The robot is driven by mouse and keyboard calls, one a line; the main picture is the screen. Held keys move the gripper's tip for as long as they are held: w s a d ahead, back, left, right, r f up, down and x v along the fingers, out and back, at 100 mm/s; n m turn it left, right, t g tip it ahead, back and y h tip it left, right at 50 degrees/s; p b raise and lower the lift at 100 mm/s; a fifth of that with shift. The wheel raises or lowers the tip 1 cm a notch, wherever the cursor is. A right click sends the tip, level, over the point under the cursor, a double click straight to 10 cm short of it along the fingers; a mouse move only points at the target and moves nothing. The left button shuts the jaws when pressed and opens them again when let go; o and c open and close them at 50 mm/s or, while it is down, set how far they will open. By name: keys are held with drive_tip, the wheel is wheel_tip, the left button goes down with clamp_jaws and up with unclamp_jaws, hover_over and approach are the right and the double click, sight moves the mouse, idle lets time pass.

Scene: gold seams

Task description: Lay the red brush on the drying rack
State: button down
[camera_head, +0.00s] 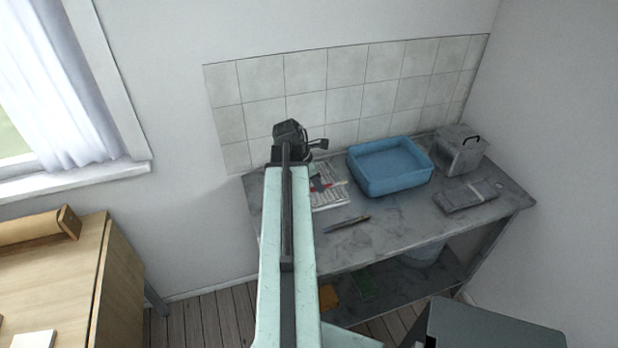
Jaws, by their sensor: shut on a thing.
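My gripper (318,144) is at the far end of my outstretched arm, over the back left of the grey worktable near the tiled wall. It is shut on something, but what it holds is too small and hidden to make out. I cannot clearly identify the red brush. A small red patch (318,184) shows just right of my arm, on or above the printed sheet (330,197); I cannot tell whether it is part of a brush. I cannot pick out a drying rack; my arm hides part of the table's left side.
The grey worktable (395,232) also bears a blue basin (391,167), a lidded grey box (460,150), a folded grey cloth (467,195) and a thin dark tool (347,223). A bucket (423,254) stands on the lower shelf. A wooden desk (50,285) is at left.

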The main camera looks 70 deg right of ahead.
drive_tip(key=w+d, duration=0.2)
drive_tip(key=d, duration=0.1)
drive_tip(key=w+d, duration=0.3)
drive_tip(key=w+d+f+b, duration=0.1)
drive_tip(key=w+d, duration=0.2)
drive_tip(key=shift+f, duration=0.1)
wheel_tip(320, 180, down, 4)
drive_tip(key=b, duration=0.4)
drive_tip(key=shift+w, duration=0.1)
drive_tip(key=shift+r+p, duration=0.25)
drive_tip(key=shift+p, duration=0.05)
drive_tip(key=shift+f, duration=0.2)
drive_tip(key=c, duration=1.4)
unclamp_jaws()
drive_tip(key=shift+r, duration=0.1)
